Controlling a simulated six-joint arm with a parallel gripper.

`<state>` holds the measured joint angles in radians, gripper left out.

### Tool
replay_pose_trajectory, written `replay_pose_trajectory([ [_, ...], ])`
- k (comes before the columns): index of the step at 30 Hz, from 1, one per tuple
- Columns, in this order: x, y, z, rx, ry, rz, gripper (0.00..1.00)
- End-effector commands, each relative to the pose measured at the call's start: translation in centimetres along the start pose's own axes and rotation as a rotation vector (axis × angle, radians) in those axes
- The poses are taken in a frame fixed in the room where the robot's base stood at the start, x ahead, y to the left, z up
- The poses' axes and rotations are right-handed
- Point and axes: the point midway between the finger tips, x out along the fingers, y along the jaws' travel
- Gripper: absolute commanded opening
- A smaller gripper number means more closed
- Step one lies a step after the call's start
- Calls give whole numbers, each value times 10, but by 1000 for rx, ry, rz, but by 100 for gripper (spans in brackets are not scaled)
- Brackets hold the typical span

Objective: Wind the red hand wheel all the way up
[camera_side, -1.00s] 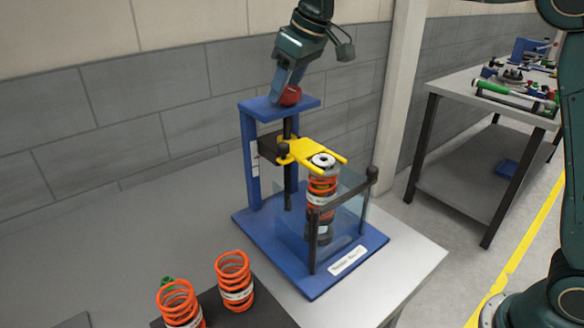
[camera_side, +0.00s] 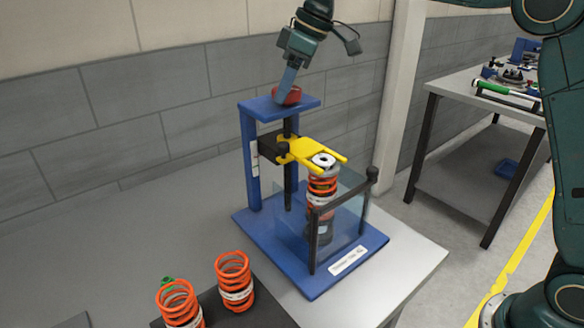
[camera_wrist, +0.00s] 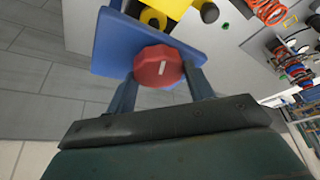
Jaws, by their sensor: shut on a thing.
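The red hand wheel (camera_side: 287,95) sits on top of the blue press frame (camera_side: 252,165). In the wrist view the wheel (camera_wrist: 158,66) shows a white mark on its face. My gripper (camera_side: 286,92) comes down from above and is shut on the wheel, with one finger on each side of it in the wrist view (camera_wrist: 160,84). The yellow fork (camera_side: 312,153) is on the screw below the top plate, at the upper end of an orange spring unit (camera_side: 322,190) standing in the press.
A clear guard (camera_side: 350,190) and a dark bar frame (camera_side: 342,205) stand at the front of the press. Orange springs (camera_side: 234,280) stand on a dark mat at the lower left. A second bench (camera_side: 460,130) with tools is at the right.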

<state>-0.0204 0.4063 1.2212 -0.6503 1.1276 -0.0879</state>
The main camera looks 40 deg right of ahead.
Motion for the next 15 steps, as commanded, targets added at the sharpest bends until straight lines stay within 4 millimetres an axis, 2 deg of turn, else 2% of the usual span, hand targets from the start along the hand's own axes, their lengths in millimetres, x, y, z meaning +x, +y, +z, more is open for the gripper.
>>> replay_pose_trajectory([
  [15, 0, 0, -2, -146, 5, -61, 27],
])
